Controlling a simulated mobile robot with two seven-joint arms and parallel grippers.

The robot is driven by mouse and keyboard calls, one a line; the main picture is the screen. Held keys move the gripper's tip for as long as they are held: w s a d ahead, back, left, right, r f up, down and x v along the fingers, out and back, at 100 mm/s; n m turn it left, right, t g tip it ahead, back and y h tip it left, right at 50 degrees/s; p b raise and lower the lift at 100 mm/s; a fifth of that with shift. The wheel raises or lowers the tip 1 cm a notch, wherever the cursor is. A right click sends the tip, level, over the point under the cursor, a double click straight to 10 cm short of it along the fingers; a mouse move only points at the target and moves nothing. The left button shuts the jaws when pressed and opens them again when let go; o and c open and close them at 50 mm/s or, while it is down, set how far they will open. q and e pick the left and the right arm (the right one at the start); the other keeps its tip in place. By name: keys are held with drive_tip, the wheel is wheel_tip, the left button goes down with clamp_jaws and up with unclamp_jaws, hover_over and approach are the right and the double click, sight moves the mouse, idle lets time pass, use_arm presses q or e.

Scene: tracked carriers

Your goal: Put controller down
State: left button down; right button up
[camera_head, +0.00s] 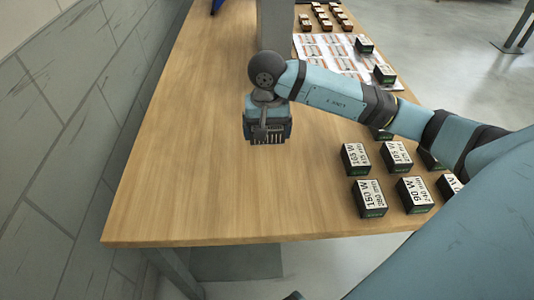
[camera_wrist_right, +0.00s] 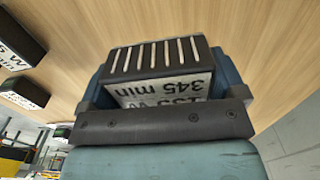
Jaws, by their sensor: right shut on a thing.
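My right gripper (camera_head: 267,122) is shut on a black controller (camera_wrist_right: 158,57), a box with a slotted face and a white label partly reading "345 min". The right wrist view shows the label upside down between the two fingers. In the head view, only the slotted part of this controller (camera_head: 270,138) shows below the gripper. It is over the bare middle of the wooden table (camera_head: 190,175); whether it touches the top I cannot tell. My left gripper is not in view.
Several black controllers with white labels, such as one (camera_head: 355,158), stand at the table's right front. A printed sheet (camera_head: 318,50) lies farther back, with more small boxes (camera_head: 321,17) behind. A grey column (camera_head: 275,25) stands at the back. The left and front table area is clear.

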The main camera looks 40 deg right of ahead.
sight(267, 159)
wheel_tip(267, 159, down, 4)
use_arm(q)
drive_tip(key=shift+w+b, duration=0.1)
drive_tip(key=shift+b, duration=0.25)
use_arm(e)
drive_tip(key=shift+f, duration=1.95)
drive_tip(key=shift+f+b, duration=0.2)
drive_tip(key=shift+b, duration=0.1)
drive_tip(key=o, duration=0.8)
drive_tip(key=shift+o, duration=0.2)
drive_tip(key=shift+r+p, duration=0.35)
drive_tip(key=shift+r, duration=0.15)
wheel_tip(267, 159, up, 11)
drive_tip(key=shift+f+p, duration=0.15)
drive_tip(key=shift+p, duration=0.5)
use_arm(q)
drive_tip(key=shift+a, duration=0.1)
use_arm(e)
drive_tip(key=shift+r, duration=0.4)
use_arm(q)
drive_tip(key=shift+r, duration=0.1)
